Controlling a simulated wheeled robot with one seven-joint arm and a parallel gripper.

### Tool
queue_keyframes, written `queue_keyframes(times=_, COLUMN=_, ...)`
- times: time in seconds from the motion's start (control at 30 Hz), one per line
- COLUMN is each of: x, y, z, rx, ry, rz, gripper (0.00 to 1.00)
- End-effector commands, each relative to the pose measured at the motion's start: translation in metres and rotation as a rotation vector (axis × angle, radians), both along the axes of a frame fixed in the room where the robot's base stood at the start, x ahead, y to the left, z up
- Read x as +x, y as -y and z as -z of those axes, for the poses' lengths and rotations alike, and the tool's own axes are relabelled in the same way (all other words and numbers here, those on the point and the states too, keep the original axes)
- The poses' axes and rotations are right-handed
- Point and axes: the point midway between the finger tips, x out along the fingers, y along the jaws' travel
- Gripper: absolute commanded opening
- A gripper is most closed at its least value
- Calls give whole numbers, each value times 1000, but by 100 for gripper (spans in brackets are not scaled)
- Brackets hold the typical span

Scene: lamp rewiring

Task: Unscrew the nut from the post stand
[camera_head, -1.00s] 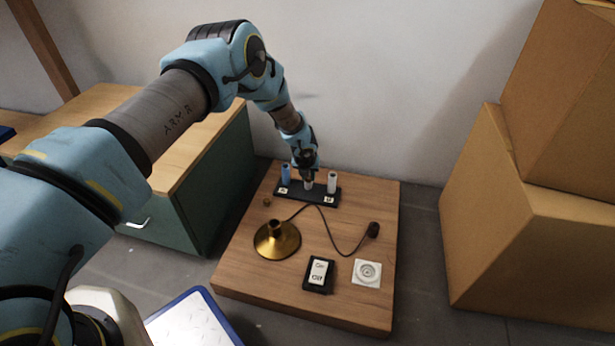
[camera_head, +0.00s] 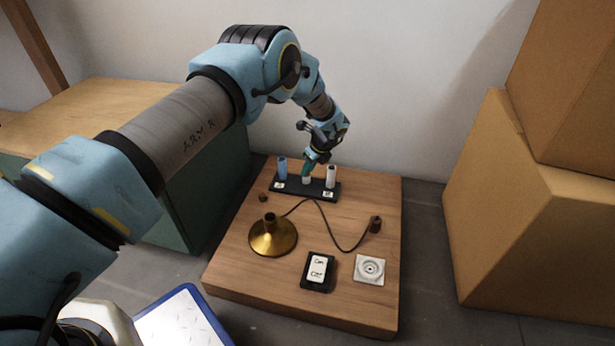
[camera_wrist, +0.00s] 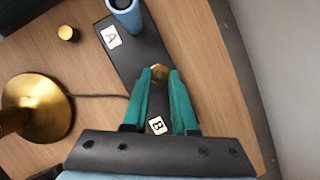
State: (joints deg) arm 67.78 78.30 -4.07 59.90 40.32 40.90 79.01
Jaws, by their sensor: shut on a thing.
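The post stand (camera_head: 318,190) is a black bar at the back of the wooden board, also in the wrist view (camera_wrist: 127,62). It carries a tall blue post (camera_head: 282,168) at the left, a short white post (camera_head: 306,181) in the middle and a tall pale post (camera_head: 331,175) at the right. My gripper (camera_head: 308,169) points down at the middle post. In the wrist view its teal fingers (camera_wrist: 160,75) are shut on the small brass nut (camera_wrist: 159,73). Whether the nut still touches the post is hidden by the fingers.
On the board (camera_head: 235,260) are a small brass piece (camera_head: 263,198), a brass lamp base (camera_head: 273,236) with a black cord, a switch (camera_head: 318,271) and a white socket (camera_head: 369,269). Cardboard boxes (camera_head: 530,210) stand right, a green cabinet (camera_head: 205,190) left, a wall behind.

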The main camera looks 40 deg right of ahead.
Motion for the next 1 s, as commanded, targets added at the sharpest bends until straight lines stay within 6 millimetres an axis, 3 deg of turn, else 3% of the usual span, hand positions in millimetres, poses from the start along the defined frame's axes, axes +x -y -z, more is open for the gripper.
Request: queue_keyframes(times=1.0, x=0, y=-2, z=-37, rx=3, ry=-1, rz=8, gripper=0)
